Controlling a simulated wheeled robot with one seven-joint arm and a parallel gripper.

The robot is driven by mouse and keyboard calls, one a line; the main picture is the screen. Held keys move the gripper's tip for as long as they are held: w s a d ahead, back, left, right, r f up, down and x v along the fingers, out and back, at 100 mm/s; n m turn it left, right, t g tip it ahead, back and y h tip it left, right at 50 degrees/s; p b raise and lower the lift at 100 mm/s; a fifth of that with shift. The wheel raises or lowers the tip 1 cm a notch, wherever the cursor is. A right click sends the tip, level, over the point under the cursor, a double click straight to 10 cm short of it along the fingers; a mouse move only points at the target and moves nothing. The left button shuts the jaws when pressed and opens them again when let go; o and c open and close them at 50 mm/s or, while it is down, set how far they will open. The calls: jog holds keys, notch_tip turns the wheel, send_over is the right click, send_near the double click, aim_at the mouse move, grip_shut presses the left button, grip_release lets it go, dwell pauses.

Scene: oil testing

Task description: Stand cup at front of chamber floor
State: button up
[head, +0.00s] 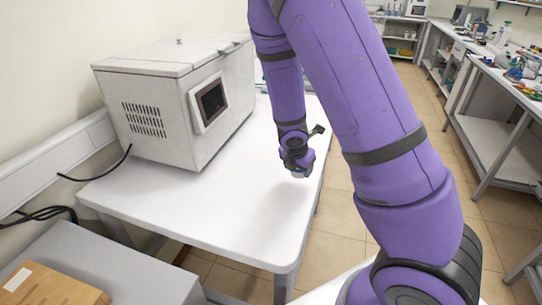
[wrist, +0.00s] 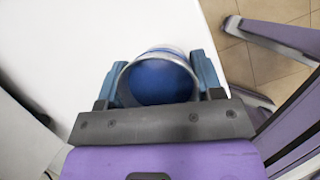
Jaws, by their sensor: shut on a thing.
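The chamber (head: 170,100) is a white box with side vents and a dark display panel, standing on the white table. Its top looks closed; its interior and floor are hidden in both views. My gripper (wrist: 156,80) is shut on a cup (wrist: 128,88), a round rim with a blue inside, gripped between the two blue-grey fingers in the wrist view. In the head view my gripper (head: 298,165) is above the right part of the table, to the right of the chamber and apart from it. The cup is mostly hidden there.
The white table (head: 200,215) is clear in front of and right of the chamber. A grey bench (head: 110,262) with a cardboard box (head: 50,285) stands at lower left. Black cables (head: 45,213) run along the wall. Shelved benches (head: 510,140) stand across the tiled floor.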

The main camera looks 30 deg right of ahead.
jog(key=w+d, duration=0.1)
jog(key=w, duration=0.4)
jog(key=w+d+f, duration=0.1)
jog(key=w, duration=0.4)
jog(key=w+d, duration=0.1)
jog(key=w, duration=0.4)
jog(key=shift+w+d+f, duration=0.15)
jog(key=shift+w+f, duration=0.1)
jog(key=shift+w, duration=0.15)
jog(key=shift+s+f, duration=0.1)
jog(key=shift+f, duration=1.6)
jog(key=shift+f, duration=0.1)
jog(key=o, duration=1)
